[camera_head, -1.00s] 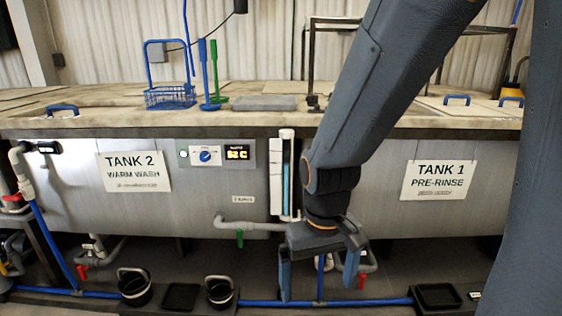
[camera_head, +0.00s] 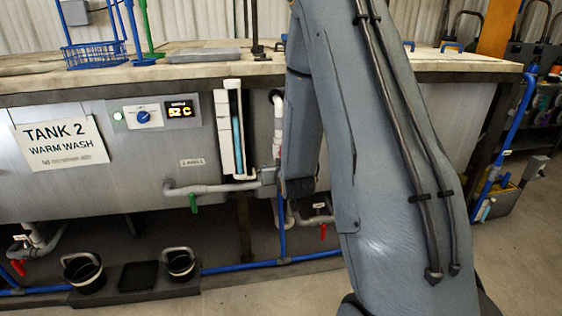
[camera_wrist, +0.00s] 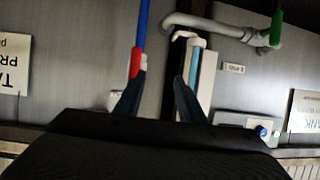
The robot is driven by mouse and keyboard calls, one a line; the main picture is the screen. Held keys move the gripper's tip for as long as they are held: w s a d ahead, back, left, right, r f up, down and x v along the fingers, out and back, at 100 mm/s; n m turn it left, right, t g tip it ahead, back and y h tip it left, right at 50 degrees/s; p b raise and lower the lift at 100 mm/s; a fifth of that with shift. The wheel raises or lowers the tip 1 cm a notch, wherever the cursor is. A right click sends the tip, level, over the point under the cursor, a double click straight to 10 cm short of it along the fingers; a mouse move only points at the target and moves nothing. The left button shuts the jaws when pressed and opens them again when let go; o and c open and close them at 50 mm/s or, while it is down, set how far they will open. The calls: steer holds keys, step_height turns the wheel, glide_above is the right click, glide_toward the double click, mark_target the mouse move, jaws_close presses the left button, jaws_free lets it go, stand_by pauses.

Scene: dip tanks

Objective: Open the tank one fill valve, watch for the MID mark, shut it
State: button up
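My gripper (camera_wrist: 157,98) shows in the upside-down wrist view with its two dark fingers apart and nothing between them. A blue pipe with a red sleeve or handle (camera_wrist: 136,62) lies just beyond the left finger; I cannot tell whether they touch. In the head view a small red part (camera_head: 278,151) sits on pipework beside my arm; I cannot confirm it is the fill valve. A sight gauge (camera_head: 219,130) with a blue column stands left of it, also in the wrist view (camera_wrist: 207,80). Its marks are unreadable. The tank 1 sign (camera_wrist: 13,65) is partly visible; my arm hides its head-view place.
The tank 2 sign (camera_head: 61,143) and control panel (camera_head: 150,116) are at left. A grey pipe with a green handle (camera_head: 193,203) runs below the gauge. Black buckets (camera_head: 84,273) stand on the low ledge. The floor at lower right looks clear.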

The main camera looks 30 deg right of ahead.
steer(key=w+d+t, duration=0.1)
steer(key=w+d, duration=0.1)
steer(key=w, duration=0.1)
steer(key=w+d+f+t+h+b, duration=0.1)
steer(key=w+d, duration=0.2)
steer(key=w+d+t+h+b, duration=0.1)
steer(key=w+d+t, duration=0.1)
steer(key=w, duration=0.1)
steer(key=shift+w+d+f+m, duration=0.15)
steer(key=shift+w+d+m, duration=0.15)
steer(key=shift+d+m, duration=0.1)
jaws_close()
